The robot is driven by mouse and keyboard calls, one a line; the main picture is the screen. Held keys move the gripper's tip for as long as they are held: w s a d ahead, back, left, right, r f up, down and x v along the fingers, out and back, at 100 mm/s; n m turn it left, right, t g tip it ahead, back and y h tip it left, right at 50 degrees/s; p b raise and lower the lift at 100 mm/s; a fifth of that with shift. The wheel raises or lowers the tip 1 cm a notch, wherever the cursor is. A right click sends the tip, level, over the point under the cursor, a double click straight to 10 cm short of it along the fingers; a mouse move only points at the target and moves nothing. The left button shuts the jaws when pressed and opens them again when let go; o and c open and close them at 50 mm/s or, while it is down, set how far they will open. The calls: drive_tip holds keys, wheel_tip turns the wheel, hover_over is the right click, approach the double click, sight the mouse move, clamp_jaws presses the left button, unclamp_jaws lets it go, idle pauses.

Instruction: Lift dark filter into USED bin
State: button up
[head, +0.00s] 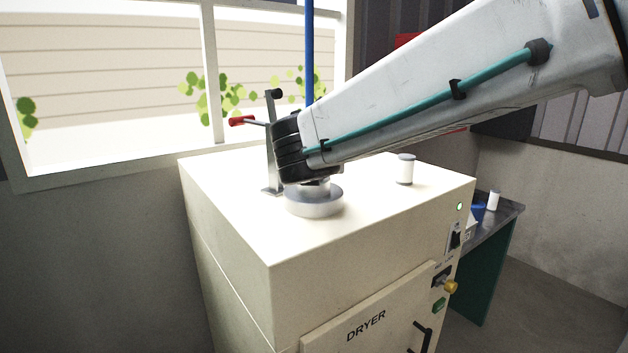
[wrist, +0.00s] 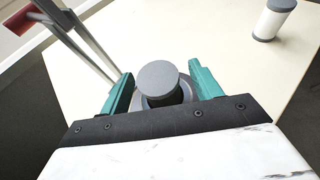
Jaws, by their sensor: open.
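The dark filter (wrist: 158,80) stands upright in a round holder on top of the dryer, its grey round cap facing up in the wrist view. My gripper (wrist: 161,73) is open, with one teal finger on each side of the filter; I cannot tell whether they touch it. In the head view the round metal holder (head: 315,206) shows below my wrist, and the filter is mostly hidden. A lighter filter (head: 405,169) with grey ends stands apart on the dryer top to the right; it also shows in the wrist view (wrist: 273,20). No bin marked USED is readable.
A metal lever clamp with a red handle (head: 242,121) stands just left of the holder, close to my wrist. The dryer (head: 365,285) has a clear top in front. At right, a bench (head: 507,211) holds a white cylinder (head: 493,200) and a blue object (head: 478,212).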

drive_tip(key=c, duration=1.1)
drive_tip(key=shift+r, duration=0.15)
